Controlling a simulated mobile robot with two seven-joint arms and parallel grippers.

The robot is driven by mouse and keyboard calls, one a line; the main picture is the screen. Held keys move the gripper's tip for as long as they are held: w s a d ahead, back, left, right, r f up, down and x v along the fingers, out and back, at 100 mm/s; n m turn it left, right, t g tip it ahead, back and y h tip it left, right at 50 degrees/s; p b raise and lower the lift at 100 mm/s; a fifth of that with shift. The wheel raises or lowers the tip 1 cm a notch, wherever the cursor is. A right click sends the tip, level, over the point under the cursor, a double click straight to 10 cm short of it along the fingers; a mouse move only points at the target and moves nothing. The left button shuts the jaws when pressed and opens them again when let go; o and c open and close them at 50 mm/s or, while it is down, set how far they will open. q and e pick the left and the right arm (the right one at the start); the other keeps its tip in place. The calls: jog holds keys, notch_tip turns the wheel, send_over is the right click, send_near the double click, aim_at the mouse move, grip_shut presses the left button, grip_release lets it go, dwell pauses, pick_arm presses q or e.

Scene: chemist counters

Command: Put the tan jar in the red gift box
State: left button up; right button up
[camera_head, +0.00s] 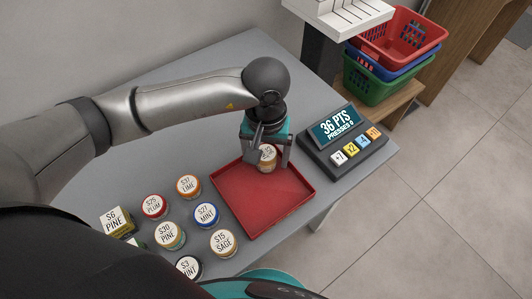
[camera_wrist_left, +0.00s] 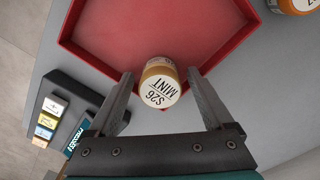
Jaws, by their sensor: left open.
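The red gift box (camera_head: 262,205) is a shallow open tray on the grey counter; its red wall also shows in the left wrist view (camera_wrist_left: 88,62). The tan jar (camera_head: 268,163), with a white lid reading S26 MINT in the left wrist view (camera_wrist_left: 158,88), is inside the box near its far corner. My left gripper (camera_head: 268,150) is open, with its fingers on either side of the jar; gaps show between the fingers (camera_wrist_left: 158,76) and the jar in the left wrist view. My right gripper is not in view.
Several labelled jars, such as the orange-rimmed LIME (camera_head: 188,186), blue-rimmed MINT (camera_head: 206,214) and SAGE (camera_head: 223,242), stand left of the box. A button panel with display (camera_head: 345,140) stands right of it. Stacked baskets (camera_head: 395,60) are beyond the counter.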

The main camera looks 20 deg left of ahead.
aim_at(266, 153)
pick_arm(q)
jog(key=shift+r, duration=0.15)
notch_tip(266, 153, up, 12)
jog(key=p, duration=0.2)
dwell(0.5)
